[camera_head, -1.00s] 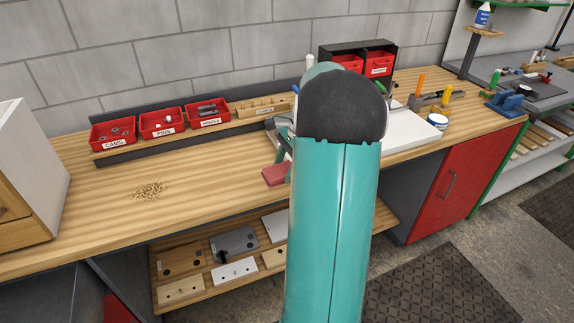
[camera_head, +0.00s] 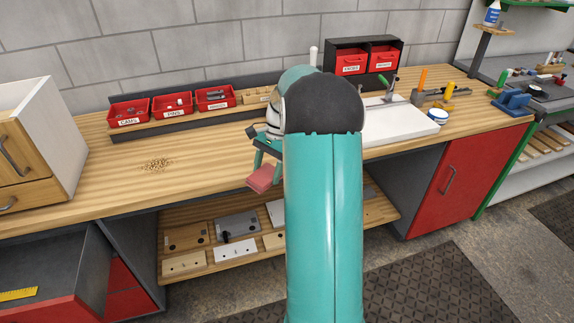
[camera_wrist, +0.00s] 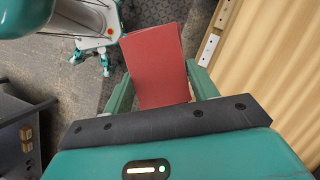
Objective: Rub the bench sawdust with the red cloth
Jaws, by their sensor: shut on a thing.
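The red cloth (camera_head: 263,178) is held in my gripper (camera_head: 262,168), near the front edge of the bench (camera_head: 205,183). In the wrist view the red cloth (camera_wrist: 157,65) is a flat red block between the two green fingers of my gripper (camera_wrist: 160,88). The sawdust (camera_head: 157,165) is a small tan patch on the bench top, left of my gripper and apart from the cloth. My arm hides part of the bench behind it.
Red bins (camera_head: 172,107) stand on a rack along the back of the bench. A wooden cabinet (camera_head: 35,150) stands at the left end. A white board (camera_head: 398,124) lies right of my arm. The bench top between cloth and sawdust is clear.

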